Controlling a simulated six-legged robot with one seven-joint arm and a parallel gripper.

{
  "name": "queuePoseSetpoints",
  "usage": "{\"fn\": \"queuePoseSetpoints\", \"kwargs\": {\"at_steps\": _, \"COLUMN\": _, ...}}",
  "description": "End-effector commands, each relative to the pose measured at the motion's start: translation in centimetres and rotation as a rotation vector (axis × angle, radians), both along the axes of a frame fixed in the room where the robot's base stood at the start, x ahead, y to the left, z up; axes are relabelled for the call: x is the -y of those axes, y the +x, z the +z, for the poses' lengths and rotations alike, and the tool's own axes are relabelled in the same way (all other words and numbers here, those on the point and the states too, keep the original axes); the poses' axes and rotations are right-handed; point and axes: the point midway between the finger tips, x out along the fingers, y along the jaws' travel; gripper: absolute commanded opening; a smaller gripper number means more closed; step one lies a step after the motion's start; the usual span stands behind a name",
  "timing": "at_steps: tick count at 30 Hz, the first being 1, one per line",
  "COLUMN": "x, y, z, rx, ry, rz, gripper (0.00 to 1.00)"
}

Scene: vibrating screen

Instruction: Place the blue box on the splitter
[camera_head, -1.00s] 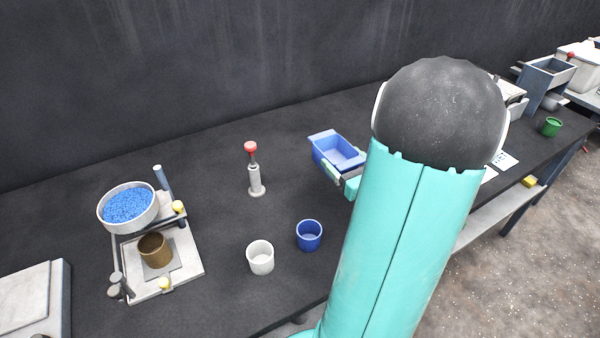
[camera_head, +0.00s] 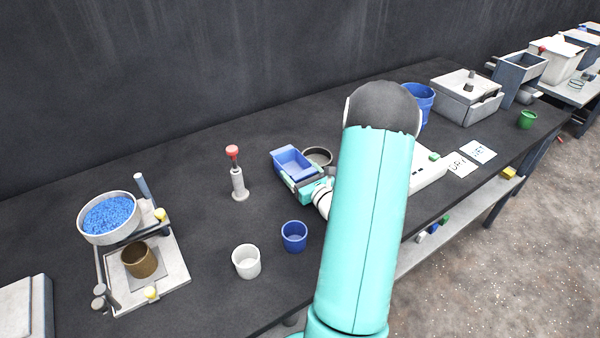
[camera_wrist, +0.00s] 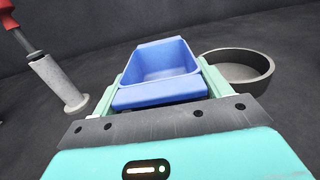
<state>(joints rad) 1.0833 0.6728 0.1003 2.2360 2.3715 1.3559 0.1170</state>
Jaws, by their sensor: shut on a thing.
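The blue box (camera_head: 293,163) is an open-topped rectangular tray in the middle of the dark table in the head view. It also shows in the wrist view (camera_wrist: 160,64), empty and roughly level. My gripper (camera_head: 300,178) is shut on it, with one pale green finger along each side in the wrist view (camera_wrist: 166,78). I cannot tell whether the box touches the table. A grey-blue hopper on a stand (camera_head: 518,72), which looks like the splitter, is at the table's far right, well away from my gripper.
A dark round pan (camera_wrist: 240,67) is just right of the box. A red-topped grey cylinder (camera_head: 239,185) stands to its left. A blue cup (camera_head: 294,236) and a white cup (camera_head: 246,261) are in front. A blue bucket (camera_head: 420,103) and white lidded box (camera_head: 466,96) stand toward the splitter.

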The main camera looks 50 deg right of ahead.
Motion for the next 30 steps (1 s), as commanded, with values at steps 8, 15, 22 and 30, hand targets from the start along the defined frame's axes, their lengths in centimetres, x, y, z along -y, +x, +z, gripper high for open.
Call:
{"fn": "queuePoseSetpoints", "kwargs": {"at_steps": 8, "x": 0.0, "y": 0.0, "z": -0.2, "rx": 0.001, "ry": -0.001, "rz": 0.0, "gripper": 0.55}}
{"fn": "queuePoseSetpoints", "kwargs": {"at_steps": 15, "x": 0.0, "y": 0.0, "z": -0.4, "rx": 0.001, "ry": 0.0, "rz": 0.0, "gripper": 0.98}}
{"fn": "queuePoseSetpoints", "kwargs": {"at_steps": 22, "x": 0.0, "y": 0.0, "z": -0.4, "rx": 0.001, "ry": 0.0, "rz": 0.0, "gripper": 0.98}}
{"fn": "queuePoseSetpoints", "kwargs": {"at_steps": 30, "x": -0.4, "y": -1.8, "z": -0.2, "rx": -0.001, "ry": 0.0, "rz": -0.001, "gripper": 0.98}}
